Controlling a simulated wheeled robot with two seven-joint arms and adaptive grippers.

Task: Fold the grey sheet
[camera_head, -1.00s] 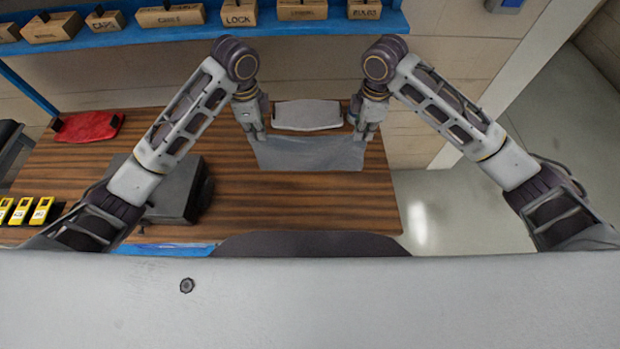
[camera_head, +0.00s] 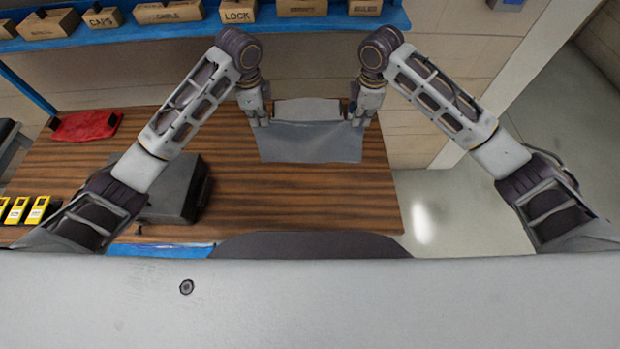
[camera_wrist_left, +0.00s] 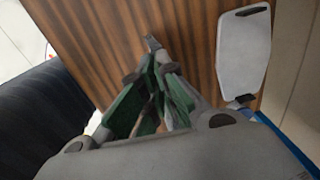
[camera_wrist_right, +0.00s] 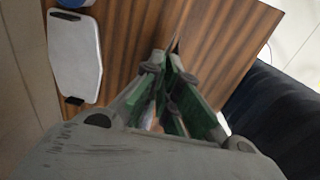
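The grey sheet (camera_head: 312,145) is spread between my two grippers near the far edge of the wooden table in the head view. Its far corners are at the fingertips, and its near part extends toward me, smooth with no fold visible. My left gripper (camera_head: 259,121) is shut on the far left corner. My right gripper (camera_head: 360,120) is shut on the far right corner. The wrist views show the left fingers (camera_wrist_left: 153,72) and right fingers (camera_wrist_right: 164,68) close together; the sheet is hard to make out there. I cannot tell how high it is above the table.
A pale board (camera_head: 307,109) lies just behind the sheet, its near edge covered. A blue shelf with boxes (camera_head: 238,12) stands behind. The table's near middle (camera_head: 300,205) is clear.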

